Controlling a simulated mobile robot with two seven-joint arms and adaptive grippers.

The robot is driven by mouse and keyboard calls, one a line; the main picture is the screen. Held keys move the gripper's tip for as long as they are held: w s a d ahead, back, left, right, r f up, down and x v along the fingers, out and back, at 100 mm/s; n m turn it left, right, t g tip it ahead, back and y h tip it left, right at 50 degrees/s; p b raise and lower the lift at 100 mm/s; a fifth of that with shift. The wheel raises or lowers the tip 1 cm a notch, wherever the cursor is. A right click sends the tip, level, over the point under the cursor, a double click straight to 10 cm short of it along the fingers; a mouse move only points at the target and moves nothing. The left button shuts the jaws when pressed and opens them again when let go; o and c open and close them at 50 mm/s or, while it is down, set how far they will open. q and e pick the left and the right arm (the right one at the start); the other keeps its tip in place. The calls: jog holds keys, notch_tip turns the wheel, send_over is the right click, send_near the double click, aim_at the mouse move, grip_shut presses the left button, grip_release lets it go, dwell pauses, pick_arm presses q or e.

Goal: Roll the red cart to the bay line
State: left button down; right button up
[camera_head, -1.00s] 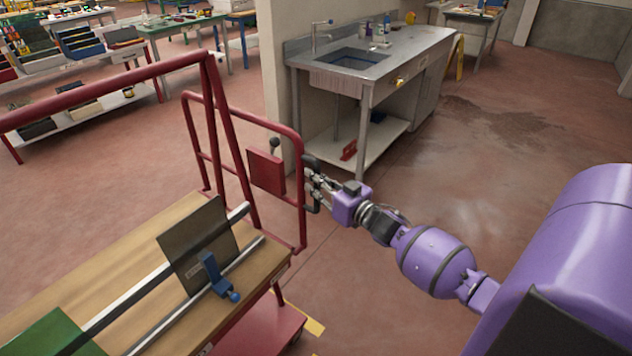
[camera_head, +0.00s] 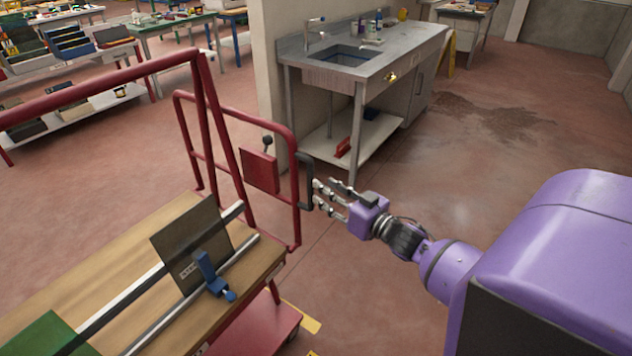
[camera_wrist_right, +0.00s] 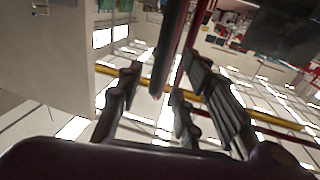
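The red cart (camera_head: 294,205) has a tubular frame, a wooden top and a red lower deck (camera_head: 250,328) with a caster at its right corner. A red box (camera_head: 260,171) with a black-knobbed lever sits on its end frame. A black grip (camera_head: 304,182) is fixed to the frame's right upright. My right gripper (camera_head: 322,197) is open just right of this grip, its fingers pointing at it. In the right wrist view, the grip (camera_wrist_right: 167,45) shows between and ahead of the parted fingers (camera_wrist_right: 158,95). A yellow floor marking (camera_head: 301,318) lies beside the cart's right corner. My left gripper is out of view.
On the cart top lie rails, a dark plate (camera_head: 188,238), a blue clamp (camera_head: 212,277) and a green piece (camera_head: 42,336). A sink bench (camera_head: 375,62) and wall stand behind. The floor at right is open, with a dark stain (camera_head: 505,120).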

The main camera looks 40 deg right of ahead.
jog(key=s, duration=0.5)
jog(key=shift+d, duration=0.25)
